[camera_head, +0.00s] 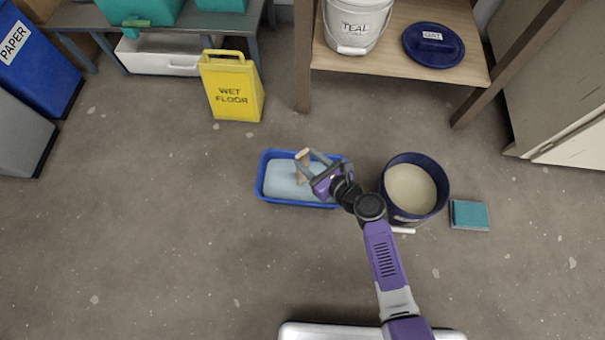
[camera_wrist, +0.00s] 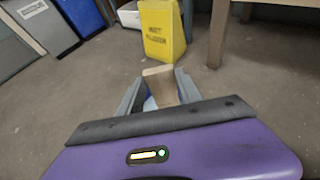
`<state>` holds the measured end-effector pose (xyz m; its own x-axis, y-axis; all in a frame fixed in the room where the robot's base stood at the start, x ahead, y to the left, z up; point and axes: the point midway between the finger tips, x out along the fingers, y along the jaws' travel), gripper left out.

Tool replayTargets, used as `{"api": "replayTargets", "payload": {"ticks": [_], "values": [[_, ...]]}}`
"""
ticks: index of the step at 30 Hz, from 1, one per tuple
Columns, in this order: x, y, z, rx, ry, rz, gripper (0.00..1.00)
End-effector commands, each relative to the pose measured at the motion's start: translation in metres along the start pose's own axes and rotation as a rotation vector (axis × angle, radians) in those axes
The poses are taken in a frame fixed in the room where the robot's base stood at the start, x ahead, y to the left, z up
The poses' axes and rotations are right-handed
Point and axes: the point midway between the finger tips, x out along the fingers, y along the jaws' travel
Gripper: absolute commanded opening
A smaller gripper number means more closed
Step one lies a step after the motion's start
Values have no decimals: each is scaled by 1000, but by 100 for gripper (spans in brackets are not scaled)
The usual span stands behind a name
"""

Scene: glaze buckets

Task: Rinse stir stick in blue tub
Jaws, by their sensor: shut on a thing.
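The blue tub (camera_head: 262,184) stands on the floor in the middle of the head view and holds pale blue water. My gripper (camera_head: 304,164) is over the tub, shut on the wooden stir stick (camera_head: 302,171). The stick is light tan and stands close to upright; its lower end reaches down to the water, but I cannot tell how deep. In the wrist view the stick (camera_wrist: 159,84) shows between the two grey fingers, with a bit of blue tub behind it. The rest of the stick is hidden there by my gripper body.
A dark blue bucket (camera_head: 441,195) of cream glaze stands right of the tub, with a teal block (camera_head: 469,215) beside it. A yellow wet-floor sign (camera_head: 232,88) stands behind the tub. Floor at left is clear.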

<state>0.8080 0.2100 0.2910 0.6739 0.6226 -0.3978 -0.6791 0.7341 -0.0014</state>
Motion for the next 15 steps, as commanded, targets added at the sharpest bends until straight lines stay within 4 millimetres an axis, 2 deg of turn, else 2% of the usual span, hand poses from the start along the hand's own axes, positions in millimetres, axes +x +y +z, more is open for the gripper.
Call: {"api": "replayTargets", "payload": {"ticks": [1,15], "values": [[-4,0,9,0,0,0,0],[-20,0,47,0,-1,0,0]]}}
